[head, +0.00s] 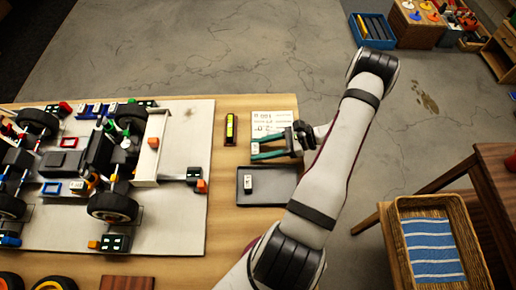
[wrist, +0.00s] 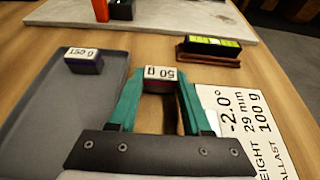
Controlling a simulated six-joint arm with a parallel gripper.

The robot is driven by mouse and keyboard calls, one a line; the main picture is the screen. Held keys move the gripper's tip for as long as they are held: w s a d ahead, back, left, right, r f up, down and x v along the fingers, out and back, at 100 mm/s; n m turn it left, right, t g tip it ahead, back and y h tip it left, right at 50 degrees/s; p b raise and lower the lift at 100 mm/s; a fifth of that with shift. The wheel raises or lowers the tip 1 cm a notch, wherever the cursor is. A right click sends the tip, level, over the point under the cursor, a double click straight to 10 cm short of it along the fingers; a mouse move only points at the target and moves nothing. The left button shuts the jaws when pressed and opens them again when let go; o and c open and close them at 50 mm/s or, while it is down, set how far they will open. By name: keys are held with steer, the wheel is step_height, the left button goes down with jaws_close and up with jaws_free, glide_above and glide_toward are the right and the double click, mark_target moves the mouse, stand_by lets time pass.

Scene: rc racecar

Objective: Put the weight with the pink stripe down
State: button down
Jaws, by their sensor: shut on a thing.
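My gripper (wrist: 158,84) has green fingers and is shut on a small weight (wrist: 160,74). The weight has a white "50 g" label on top and a pink-red stripe on its side. In the head view my gripper (head: 254,150) and this weight (head: 255,147) are at the near edge of the white printed card, just above the dark tray in the picture. I cannot tell whether the weight touches the surface below. Another weight (wrist: 82,59), labelled "150 g" with a purple stripe, sits in the grey tray (wrist: 50,110); it also shows in the head view (head: 248,182).
The white card (wrist: 240,125) reads -2.0°, 29 mm, 100 g. A yellow-green spirit level (wrist: 210,47) lies on the table. A white board (head: 185,215) with the racecar (head: 90,155) is at left. Bare wood (head: 222,190) separates board and tray.

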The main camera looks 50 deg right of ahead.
step_height(320, 180, up, 4)
steer(key=s+d+r, duration=0.4)
steer(key=s+r, duration=0.3)
steer(key=s, duration=0.4)
steer(key=w+a+r+n+g, duration=0.1)
steer(key=w+a+r, duration=0.35)
steer(key=w, duration=0.35)
steer(key=w+a+r, duration=0.3)
steer(key=w+r, duration=0.2)
steer(key=w, duration=0.4)
steer(key=w+a+r+y, duration=0.1)
steer(key=w+a+r, duration=0.3)
steer(key=a+r, duration=0.3)
steer(key=w+a+r, duration=0.3)
steer(key=a+r, duration=0.1)
steer(key=a, duration=0.6)
step_height(320, 180, up, 9)
steer(key=w+m+t+h, duration=0.2)
steer(key=m+t+h, duration=0.2)
steer(key=m+h, duration=0.2)
steer(key=shift+w+r+m+h, duration=0.15)
steer(key=shift+r+m+h, duration=0.05)
steer(key=shift+m+h, duration=0.1)
